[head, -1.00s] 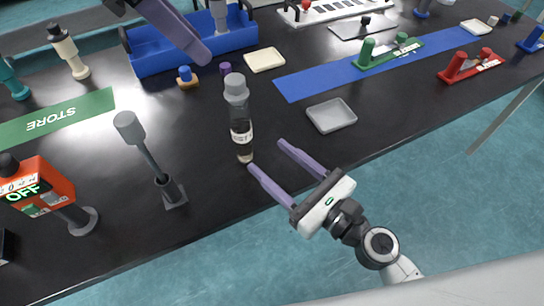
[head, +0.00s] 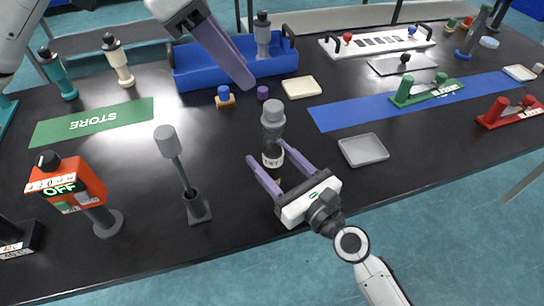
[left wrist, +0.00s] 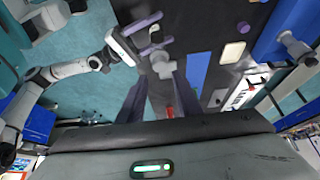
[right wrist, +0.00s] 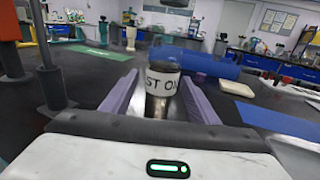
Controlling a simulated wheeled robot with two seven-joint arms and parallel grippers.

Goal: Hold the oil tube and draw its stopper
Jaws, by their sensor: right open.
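The oil tube (head: 273,158) stands upright on the black table, clear with dark oil and a white label. Its grey stopper (head: 272,114) sits in the top. The label band also shows in the right wrist view (right wrist: 162,82). My right gripper (head: 266,153) is open, with one finger on each side of the tube's lower part; gaps show beside the tube. My left gripper (head: 247,84) is above and behind the stopper, apart from it. In the left wrist view its fingers (left wrist: 160,93) are spread and empty, with the grey stopper (left wrist: 163,68) beyond them.
A grey post on a stand (head: 182,170) and a red-orange OFF device (head: 75,187) stand to the left. A grey dish (head: 363,150) lies right of the tube. A blue tray (head: 200,76), a cream dish (head: 301,86) and a small purple piece (head: 263,92) lie behind.

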